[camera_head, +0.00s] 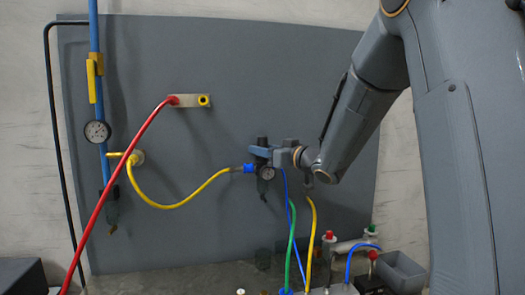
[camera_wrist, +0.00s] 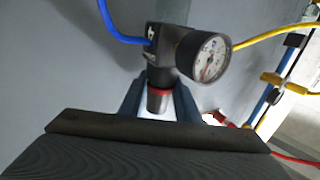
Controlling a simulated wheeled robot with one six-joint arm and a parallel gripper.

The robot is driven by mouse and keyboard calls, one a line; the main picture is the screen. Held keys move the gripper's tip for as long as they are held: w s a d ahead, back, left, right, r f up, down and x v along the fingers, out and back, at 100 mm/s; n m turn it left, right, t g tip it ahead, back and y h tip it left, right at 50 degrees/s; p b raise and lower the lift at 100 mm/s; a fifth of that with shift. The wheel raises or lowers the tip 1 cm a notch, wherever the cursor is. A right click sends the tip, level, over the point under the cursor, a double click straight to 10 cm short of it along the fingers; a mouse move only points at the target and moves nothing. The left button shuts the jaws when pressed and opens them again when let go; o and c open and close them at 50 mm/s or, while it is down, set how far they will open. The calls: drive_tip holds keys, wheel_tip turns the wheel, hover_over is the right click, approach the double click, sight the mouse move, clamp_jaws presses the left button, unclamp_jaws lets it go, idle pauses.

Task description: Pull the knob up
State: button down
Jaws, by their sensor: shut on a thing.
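The regulator (camera_head: 266,173) is a dark body with a round white-faced gauge, mounted on the grey panel. It shows large in the wrist view, body (camera_wrist: 163,50) and gauge (camera_wrist: 203,57). My gripper (camera_head: 261,152) reaches in from the right and is shut on the knob, with one finger on each side in the wrist view (camera_wrist: 160,92). The fingers hide part of the knob.
A yellow hose (camera_head: 180,205) and a blue hose (camera_head: 287,190) join the regulator. A red hose (camera_head: 118,175) and a blue pipe with another gauge (camera_head: 97,131) are at left. Fittings and a grey bin (camera_head: 402,272) stand below right. The panel above the regulator is clear.

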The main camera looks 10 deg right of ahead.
drive_tip(key=shift+r+p, duration=0.5)
drive_tip(key=shift+r, duration=0.15)
drive_tip(key=c, duration=1.3)
unclamp_jaws()
drive_tip(key=shift+r, duration=0.1)
drive_tip(key=shift+s, duration=0.1)
drive_tip(key=b+v, duration=0.2)
drive_tip(key=v, duration=0.5)
drive_tip(key=shift+s+d, duration=0.2)
drive_tip(key=shift+s, duration=0.1)
